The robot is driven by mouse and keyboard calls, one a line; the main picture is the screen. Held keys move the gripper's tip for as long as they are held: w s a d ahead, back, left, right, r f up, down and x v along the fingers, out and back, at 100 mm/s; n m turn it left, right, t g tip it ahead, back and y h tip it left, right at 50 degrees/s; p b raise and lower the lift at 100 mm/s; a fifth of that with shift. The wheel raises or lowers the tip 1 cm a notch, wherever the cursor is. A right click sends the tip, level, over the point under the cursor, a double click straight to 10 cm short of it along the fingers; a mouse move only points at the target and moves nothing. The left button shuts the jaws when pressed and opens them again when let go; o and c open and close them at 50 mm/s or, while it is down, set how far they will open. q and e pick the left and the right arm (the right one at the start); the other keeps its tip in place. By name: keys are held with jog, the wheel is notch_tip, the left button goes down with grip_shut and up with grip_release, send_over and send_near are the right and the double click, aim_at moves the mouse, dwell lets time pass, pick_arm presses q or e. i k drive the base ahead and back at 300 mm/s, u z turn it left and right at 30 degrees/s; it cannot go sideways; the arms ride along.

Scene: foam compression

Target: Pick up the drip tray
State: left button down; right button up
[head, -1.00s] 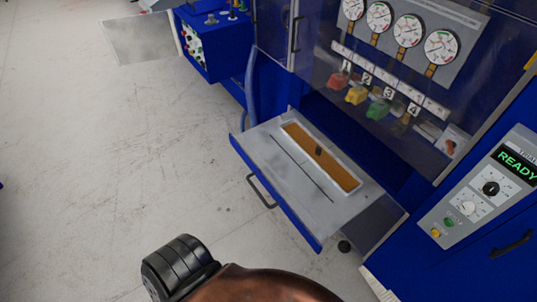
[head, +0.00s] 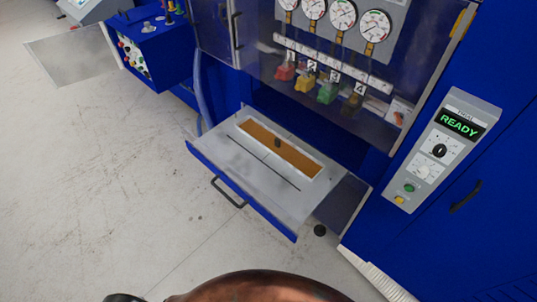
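A shallow rectangular tray with a light rim and a brown-orange inside (head: 298,157) lies in the top of the pulled-out grey drawer (head: 225,152). I take it to be the drip tray. A small black piece (head: 277,143) sits near its middle. The drawer has a blue front with a dark bar handle (head: 228,193). Neither of my grippers shows in the head view. Only a copper-coloured part and a dark part of my own body show at the bottom edge, apart from the drawer.
The blue machine stands behind the drawer, with gauges (head: 342,15) and several coloured blocks (head: 327,93) behind its window. A control panel (head: 440,150) reading READY is at right. A blue console (head: 157,50) stands at upper left. The floor at left is clear.

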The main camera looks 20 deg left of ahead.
aim_at(309, 167)
jog(key=z, duration=0.45)
jog(key=k, duration=1.05)
jog(key=u, duration=1.25)
